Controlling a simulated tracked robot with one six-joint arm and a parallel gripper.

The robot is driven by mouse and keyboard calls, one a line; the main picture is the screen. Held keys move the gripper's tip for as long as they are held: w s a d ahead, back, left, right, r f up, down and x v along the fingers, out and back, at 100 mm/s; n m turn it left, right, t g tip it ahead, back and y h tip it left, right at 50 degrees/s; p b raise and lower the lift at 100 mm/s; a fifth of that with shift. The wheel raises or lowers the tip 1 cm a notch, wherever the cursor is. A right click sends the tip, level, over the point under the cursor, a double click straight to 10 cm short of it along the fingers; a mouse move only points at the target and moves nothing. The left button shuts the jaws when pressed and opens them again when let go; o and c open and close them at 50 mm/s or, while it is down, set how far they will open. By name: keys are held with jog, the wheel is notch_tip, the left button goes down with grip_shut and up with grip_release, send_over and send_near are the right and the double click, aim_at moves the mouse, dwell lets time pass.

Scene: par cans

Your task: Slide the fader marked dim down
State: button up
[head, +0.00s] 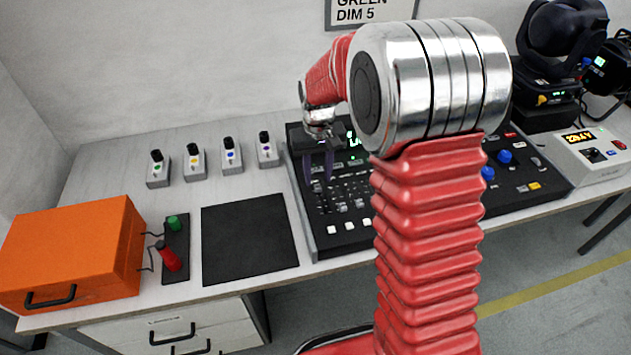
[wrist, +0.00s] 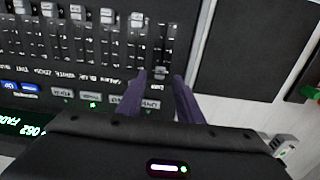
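The lighting console (head: 322,242) is dark, with a row of faders. My gripper (head: 318,182) points down over its left part. In the wrist view my gripper (wrist: 160,76) is open, its two purple fingers apart. A fader cap (wrist: 160,72) on the rightmost track there lies between the fingertips, near the label end. Gaps show on both sides of it. Other fader caps, such as this pale one (wrist: 107,16), sit at the far end of their tracks.
A black mat (head: 250,238), a switch plate (head: 176,262) with red and green handles, and an orange case (head: 75,250) lie to the left. Several small knob boxes (head: 232,157) stand behind. Moving-head lights (head: 560,50) stand at right. A wall sign (head: 362,12) shows "DIM 5".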

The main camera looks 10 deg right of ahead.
aim_at(318, 188)
jog(key=shift+f, duration=1.5)
jog(key=shift+c, duration=0.6)
grip_shut()
